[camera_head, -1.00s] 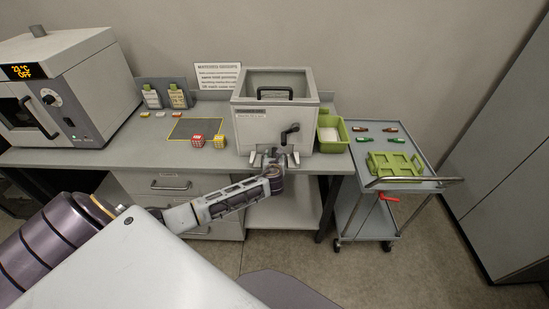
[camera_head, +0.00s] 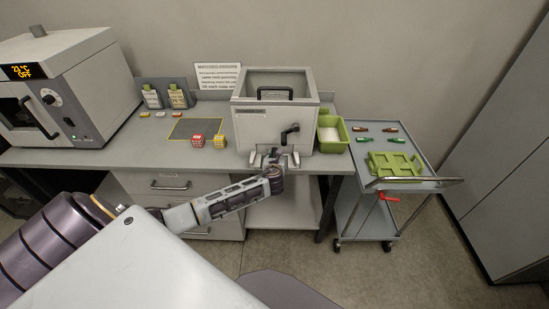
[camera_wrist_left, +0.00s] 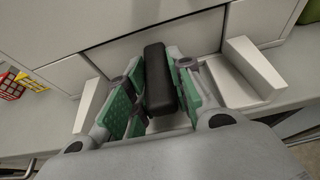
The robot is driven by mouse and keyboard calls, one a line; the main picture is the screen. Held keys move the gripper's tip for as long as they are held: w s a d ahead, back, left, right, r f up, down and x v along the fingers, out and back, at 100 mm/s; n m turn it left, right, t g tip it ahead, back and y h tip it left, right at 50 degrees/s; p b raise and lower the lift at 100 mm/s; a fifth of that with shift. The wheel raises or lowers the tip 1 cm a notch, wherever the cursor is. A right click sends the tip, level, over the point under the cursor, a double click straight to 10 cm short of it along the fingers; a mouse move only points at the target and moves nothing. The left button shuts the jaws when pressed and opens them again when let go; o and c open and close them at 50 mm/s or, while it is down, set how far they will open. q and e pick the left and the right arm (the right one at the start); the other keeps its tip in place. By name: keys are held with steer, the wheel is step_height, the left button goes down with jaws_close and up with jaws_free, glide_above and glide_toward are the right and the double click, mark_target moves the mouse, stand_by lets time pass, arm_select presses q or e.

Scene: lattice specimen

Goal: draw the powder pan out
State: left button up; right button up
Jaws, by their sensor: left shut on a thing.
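The grey box-shaped machine (camera_head: 262,125) stands on the bench in the head view, with a black handle on its lid and a black lever (camera_head: 289,133) on its front. My left gripper (camera_head: 274,157) is at the bottom of the machine's front. In the left wrist view, its green-padded fingers (camera_wrist_left: 155,88) are shut on a black bar handle (camera_wrist_left: 159,80) at the low front of the machine. The powder pan itself is not clearly seen; the pan front behind the handle is mostly hidden by the fingers. My right gripper is not in view.
A green bin (camera_head: 333,133) stands right of the machine. Red and yellow lattice cubes (camera_head: 209,141) sit to its left on the bench. A trolley (camera_head: 352,165) with a green tray stands at the right. An oven (camera_head: 70,85) is at the left.

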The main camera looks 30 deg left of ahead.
arm_select(q)
steer(key=shift+s+d+p, duration=0.3)
steer(key=shift+s+p, duration=0.2)
steer(key=shift+p, duration=0.1)
stand_by(1.3)
steer(key=shift+s, duration=0.1)
stand_by(0.5)
